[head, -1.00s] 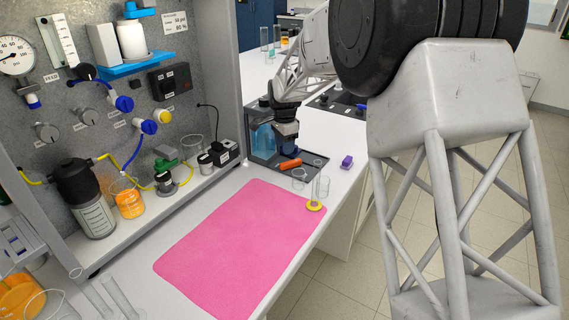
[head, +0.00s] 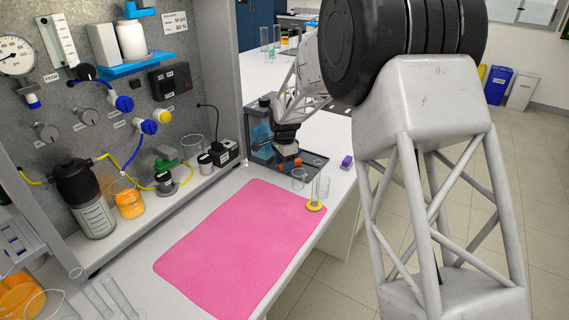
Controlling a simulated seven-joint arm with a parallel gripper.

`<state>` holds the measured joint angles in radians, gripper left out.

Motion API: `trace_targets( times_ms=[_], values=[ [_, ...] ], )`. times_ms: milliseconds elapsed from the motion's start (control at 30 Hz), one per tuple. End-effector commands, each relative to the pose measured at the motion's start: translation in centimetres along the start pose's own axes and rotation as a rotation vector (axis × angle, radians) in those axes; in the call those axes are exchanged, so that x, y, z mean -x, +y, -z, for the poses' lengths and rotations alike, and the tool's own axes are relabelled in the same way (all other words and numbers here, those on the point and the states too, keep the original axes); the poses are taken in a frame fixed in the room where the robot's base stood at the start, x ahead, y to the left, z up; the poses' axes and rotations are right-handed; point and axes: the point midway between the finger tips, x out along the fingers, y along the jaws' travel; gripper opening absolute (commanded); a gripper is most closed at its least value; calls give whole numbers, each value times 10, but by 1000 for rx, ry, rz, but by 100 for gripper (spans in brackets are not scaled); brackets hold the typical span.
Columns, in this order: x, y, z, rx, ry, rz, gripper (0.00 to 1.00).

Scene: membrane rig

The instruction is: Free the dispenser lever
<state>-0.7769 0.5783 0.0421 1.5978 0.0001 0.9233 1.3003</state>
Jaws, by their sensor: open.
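The dispenser (head: 262,132) is a dark-framed unit with a blue tank, standing at the far end of the bench beside the panel. A dark tray (head: 318,162) lies at its foot. My gripper (head: 287,157) is open, pointing down over the tray just right of the dispenser. A small orange-red piece (head: 298,162) shows at the gripper's fingertips, partly hidden by it. I cannot tell whether the fingers touch it. The lever cannot be made out clearly; the gripper and arm cover that part of the dispenser's front.
A small glass beaker (head: 299,179) and a glass cylinder on a yellow base (head: 315,205) stand close in front of the tray. A purple block (head: 346,162) sits to the right near the bench edge. The pink mat (head: 240,240) is bare.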

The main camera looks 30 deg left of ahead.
Motion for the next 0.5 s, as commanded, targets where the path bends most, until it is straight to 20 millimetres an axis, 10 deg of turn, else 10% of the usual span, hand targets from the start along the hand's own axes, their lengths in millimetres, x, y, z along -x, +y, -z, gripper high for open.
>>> trace_targets(
  times_ms=[200, 500],
  values=[
    [0, 0, 0, 0, 0, 0, 47],
    [0, 0, 0, 0, 0, 0, 1]
  ],
)
